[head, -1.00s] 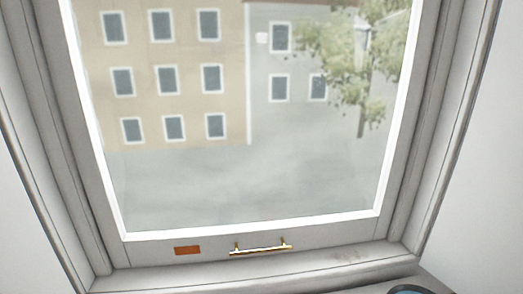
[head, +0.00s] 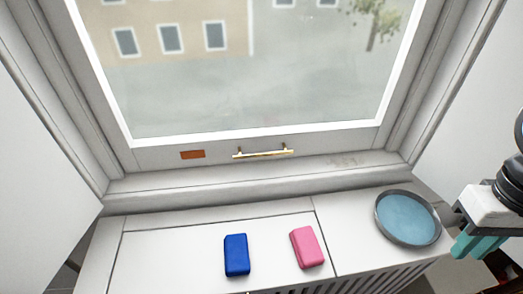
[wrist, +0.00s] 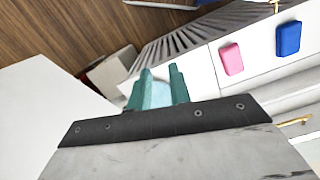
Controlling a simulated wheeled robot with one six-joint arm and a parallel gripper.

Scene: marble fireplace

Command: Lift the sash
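The sash (head: 400,75) is a white-framed window pane, with its bottom rail down at the sill. A brass bar handle (head: 263,153) is fixed on the bottom rail, beside a small orange-brown plate (head: 192,154). The handle also shows at the right edge of the wrist view (wrist: 294,121). My gripper (head: 466,246) has teal fingers and is at the right, beyond the blue dish and well away from the handle. In the wrist view my gripper (wrist: 160,72) is open, with a gap between the fingers and nothing held.
On the white ledge (head: 170,262) below the window are a blue block (head: 236,255), a pink block (head: 307,247) and a round blue dish (head: 408,218) with a grey rim. A slatted grille (head: 370,272) runs along the ledge's front. White walls flank the window.

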